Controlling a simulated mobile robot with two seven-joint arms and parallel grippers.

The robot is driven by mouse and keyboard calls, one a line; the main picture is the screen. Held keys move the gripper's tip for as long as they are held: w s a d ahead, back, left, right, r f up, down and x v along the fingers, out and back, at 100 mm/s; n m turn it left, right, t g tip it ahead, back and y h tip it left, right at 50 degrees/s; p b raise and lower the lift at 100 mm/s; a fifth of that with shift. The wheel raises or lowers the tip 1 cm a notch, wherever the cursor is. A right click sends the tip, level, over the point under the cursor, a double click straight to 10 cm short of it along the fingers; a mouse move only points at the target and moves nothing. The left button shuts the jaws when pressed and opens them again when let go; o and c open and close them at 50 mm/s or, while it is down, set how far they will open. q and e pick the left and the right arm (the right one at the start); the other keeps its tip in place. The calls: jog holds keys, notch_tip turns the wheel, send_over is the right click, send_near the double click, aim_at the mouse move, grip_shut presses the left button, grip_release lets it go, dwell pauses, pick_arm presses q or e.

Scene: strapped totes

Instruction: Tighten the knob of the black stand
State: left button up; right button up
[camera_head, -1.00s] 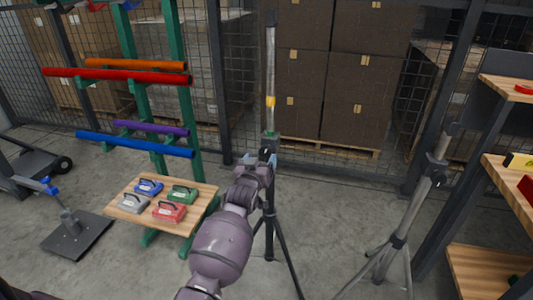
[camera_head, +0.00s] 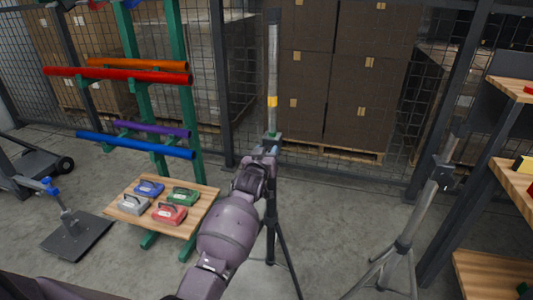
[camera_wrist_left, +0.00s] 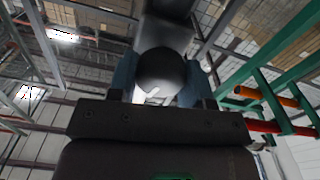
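The black stand (camera_head: 271,213) stands upright in the middle of the head view, on spread black legs. Its pole (camera_head: 273,60) is grey with a yellow band, and a green collar sits lower down. My left gripper (camera_head: 266,150) is at the stand's collar height, in front of it, and hides the knob there. In the left wrist view the round black knob (camera_wrist_left: 161,72) sits between the two bluish fingers of the left gripper (camera_wrist_left: 161,80). The fingers appear to touch it on both sides. My right gripper is not in view.
A grey stand (camera_head: 428,195) is at the right, beside wooden shelves (camera_head: 490,270). At the left, a wooden board (camera_head: 195,222) holds several coloured cases, below a green rack (camera_head: 178,100) with coloured tubes. A mesh fence and stacked boxes (camera_head: 372,70) are behind.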

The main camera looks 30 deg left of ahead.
pick_arm(q)
jog(key=c, duration=0.4)
